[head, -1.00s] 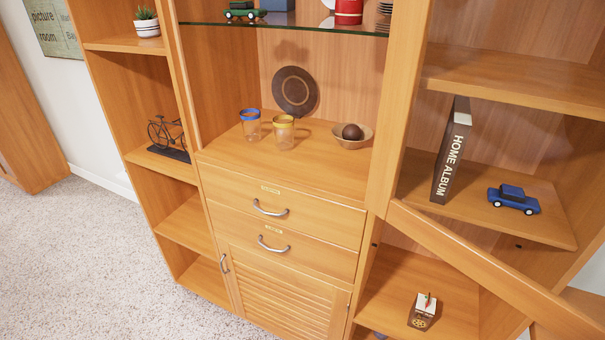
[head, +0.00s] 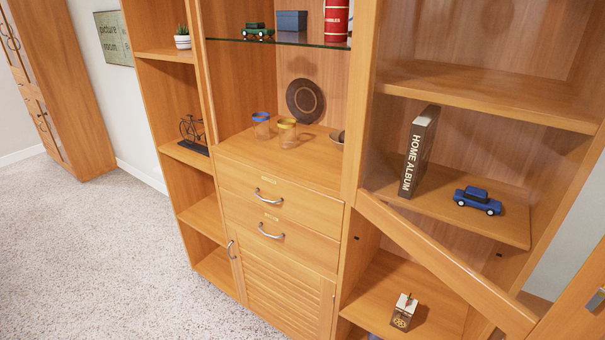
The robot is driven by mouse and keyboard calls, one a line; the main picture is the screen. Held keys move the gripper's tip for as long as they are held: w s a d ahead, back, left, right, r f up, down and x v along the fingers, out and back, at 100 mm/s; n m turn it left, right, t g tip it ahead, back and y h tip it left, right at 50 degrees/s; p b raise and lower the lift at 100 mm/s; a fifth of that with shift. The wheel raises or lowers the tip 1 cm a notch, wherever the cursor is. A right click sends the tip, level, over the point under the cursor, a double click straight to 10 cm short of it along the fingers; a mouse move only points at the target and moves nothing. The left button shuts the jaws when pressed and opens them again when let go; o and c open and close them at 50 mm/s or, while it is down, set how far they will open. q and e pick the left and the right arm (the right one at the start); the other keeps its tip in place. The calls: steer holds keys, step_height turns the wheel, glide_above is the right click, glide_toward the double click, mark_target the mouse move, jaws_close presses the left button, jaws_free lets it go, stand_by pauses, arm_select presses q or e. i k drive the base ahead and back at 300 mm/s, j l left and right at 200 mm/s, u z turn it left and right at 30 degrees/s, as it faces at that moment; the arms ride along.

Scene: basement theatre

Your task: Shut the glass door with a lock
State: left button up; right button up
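The glass door (head: 440,258) stands open on the right side of the wooden cabinet. Its bottom rail slants from the post left of the album shelf down toward the lower right. Its outer upright with a small metal lock (head: 597,299) shows at the right edge, partly cut off. The pane is clear, and shelves show through it. The upper part of the door is out of view. Neither of my grippers is in view.
Behind the door are shelves with a home album (head: 419,152), a blue toy car (head: 477,200) and a small box (head: 404,312). Drawers (head: 275,207) and a louvred door (head: 280,285) are in the middle. Carpet (head: 100,255) is clear at left. Another wooden cabinet (head: 65,85) stands far left.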

mark_target(567, 319)
steer(key=k+l, duration=0.2)
steer(key=l, duration=0.15)
steer(key=k+l+u, duration=0.1)
steer(key=l, duration=0.3)
steer(key=k+l, duration=0.3)
steer(key=k+j+z, duration=0.1)
steer(key=z, duration=0.15)
